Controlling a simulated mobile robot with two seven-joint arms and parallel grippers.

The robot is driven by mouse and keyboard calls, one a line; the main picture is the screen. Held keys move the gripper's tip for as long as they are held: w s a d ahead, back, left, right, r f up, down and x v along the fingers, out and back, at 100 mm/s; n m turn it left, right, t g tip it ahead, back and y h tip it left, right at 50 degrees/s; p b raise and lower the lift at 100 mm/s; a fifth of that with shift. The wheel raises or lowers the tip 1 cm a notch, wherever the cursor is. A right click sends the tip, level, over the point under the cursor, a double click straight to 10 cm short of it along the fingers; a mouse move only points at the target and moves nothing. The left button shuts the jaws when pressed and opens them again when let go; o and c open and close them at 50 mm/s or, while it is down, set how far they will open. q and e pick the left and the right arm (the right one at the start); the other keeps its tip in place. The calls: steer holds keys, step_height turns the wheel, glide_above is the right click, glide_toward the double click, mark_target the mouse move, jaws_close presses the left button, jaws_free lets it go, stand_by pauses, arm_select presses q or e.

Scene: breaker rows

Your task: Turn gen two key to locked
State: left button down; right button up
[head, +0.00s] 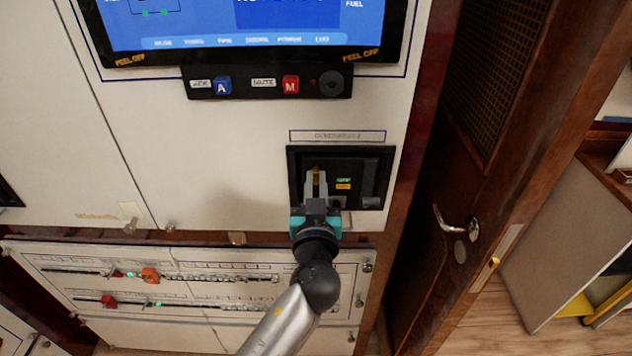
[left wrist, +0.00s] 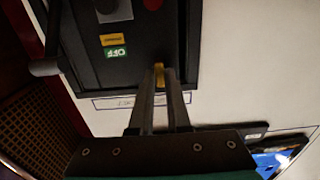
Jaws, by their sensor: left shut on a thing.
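The generator two panel (head: 364,198) is a black box on the white cabinet, under a faint label reading like "GENERATOR 2" (head: 337,136). My left gripper (head: 316,188) reaches up to the left part of this panel. Its fingers are shut on a small brass-yellow key (head: 317,175), which also shows between the fingertips in the left wrist view (left wrist: 159,73). The fingers hide most of the key and its lock, so its turned position cannot be read. Beside it are a green "OFF" label (left wrist: 115,52) and a yellow label (left wrist: 113,40). My right gripper is not in view.
Above are a blue screen (head: 230,22) and a black strip with blue (head: 222,86) and red (head: 291,84) buttons. A breaker panel (head: 200,281) with red and orange parts lies below. A wooden door (head: 480,170) with a handle is at right.

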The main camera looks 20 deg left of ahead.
arm_select(q)
steer(key=shift+m, duration=0.3)
steer(key=m, duration=0.3)
steer(key=shift+m, duration=0.3)
steer(key=m, duration=0.4)
steer(key=shift+d+m, duration=0.1)
steer(key=shift+m, duration=0.2)
steer(key=m+p, duration=0.1)
steer(key=m, duration=0.3)
steer(key=shift+m, duration=0.3)
steer(key=shift+m+p, duration=0.65)
steer(key=shift+m, duration=1.55)
steer(key=shift+f, duration=0.1)
steer(key=c, duration=0.9)
jaws_free()
